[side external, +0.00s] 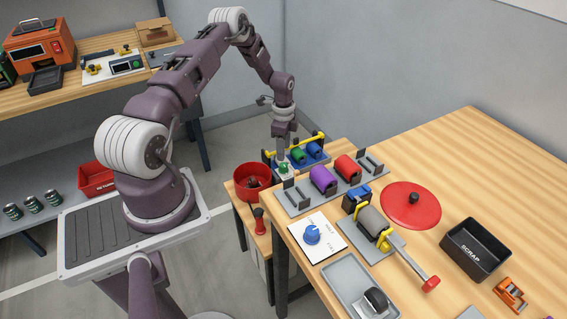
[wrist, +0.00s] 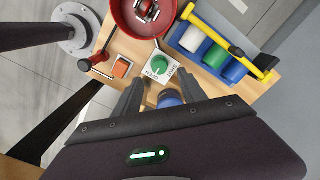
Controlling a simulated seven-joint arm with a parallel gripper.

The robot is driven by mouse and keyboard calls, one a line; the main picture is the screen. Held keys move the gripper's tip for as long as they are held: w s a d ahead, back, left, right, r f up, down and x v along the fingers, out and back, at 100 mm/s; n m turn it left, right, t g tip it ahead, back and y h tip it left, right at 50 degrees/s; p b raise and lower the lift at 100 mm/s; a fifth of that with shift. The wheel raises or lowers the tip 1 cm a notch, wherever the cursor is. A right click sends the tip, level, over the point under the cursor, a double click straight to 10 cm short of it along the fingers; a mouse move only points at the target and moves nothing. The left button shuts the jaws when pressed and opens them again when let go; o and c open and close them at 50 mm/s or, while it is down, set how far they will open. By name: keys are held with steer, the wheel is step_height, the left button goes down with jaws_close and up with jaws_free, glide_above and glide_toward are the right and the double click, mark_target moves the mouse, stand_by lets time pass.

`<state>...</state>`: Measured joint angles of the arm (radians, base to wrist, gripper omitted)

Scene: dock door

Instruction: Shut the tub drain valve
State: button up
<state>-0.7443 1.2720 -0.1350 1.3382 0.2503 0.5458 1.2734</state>
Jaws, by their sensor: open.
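A red round tub (side external: 252,182) stands at the left end of the bench; in the wrist view the tub (wrist: 143,14) is at the top, with a dark and metallic part inside. A green knob (wrist: 161,64) on a white labelled plate is just beyond my gripper (wrist: 158,78), which is open. My gripper (side external: 282,155) hangs close above the bench.
An orange switch (wrist: 121,67) lies left of the green knob. A blue tray with a yellow bar (wrist: 222,40) holds white, green and blue cylinders to the right. A grey rack (side external: 330,185) with purple and red cylinders stands nearby. A blue knob (side external: 312,234) is nearer the front.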

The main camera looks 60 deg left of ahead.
mark_target(284, 165)
step_height(284, 165, down, 7)
stand_by(0.3)
jaws_close()
